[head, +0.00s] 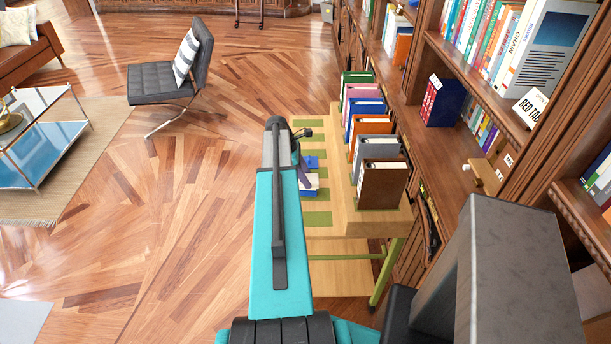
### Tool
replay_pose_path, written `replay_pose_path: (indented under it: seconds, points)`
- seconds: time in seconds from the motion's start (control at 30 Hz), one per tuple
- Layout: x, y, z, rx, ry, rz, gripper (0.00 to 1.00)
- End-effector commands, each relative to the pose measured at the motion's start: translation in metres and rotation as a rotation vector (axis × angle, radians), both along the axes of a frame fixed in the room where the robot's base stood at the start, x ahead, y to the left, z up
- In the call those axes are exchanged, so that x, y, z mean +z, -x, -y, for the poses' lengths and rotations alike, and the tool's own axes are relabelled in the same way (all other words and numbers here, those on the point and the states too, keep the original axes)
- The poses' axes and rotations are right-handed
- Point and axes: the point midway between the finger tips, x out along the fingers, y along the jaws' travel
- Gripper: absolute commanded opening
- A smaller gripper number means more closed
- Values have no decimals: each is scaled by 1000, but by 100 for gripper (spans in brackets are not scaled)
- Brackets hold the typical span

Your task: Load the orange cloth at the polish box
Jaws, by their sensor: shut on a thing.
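My arm reaches forward over the left side of a light wooden table and covers part of its top. The end of the arm is foreshortened, and I cannot make out my gripper's fingertips or what is between them. I see no orange cloth. I cannot pick out a polish box. A small blue patch (311,162) and a small pale piece (309,183) show on the table just right of the arm. I cannot tell what they are.
The wooden table (335,246) has green patches on its left side and a raised row of upright books (382,185) on its right. Tall bookshelves (420,70) line the right. A black chair (165,85) and a glass table (50,150) stand left. Open floor lies between.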

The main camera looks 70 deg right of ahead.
Motion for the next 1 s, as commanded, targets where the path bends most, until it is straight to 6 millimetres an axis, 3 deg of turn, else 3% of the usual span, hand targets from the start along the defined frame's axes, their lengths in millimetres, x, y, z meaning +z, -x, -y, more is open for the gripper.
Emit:
replay_pose_path:
  seconds: [0.27, 1.0]
  points:
    - [2, 0, -1, -2, -4, 0, 28]
    - [42, 0, 0, 1, -2, 0, 28]
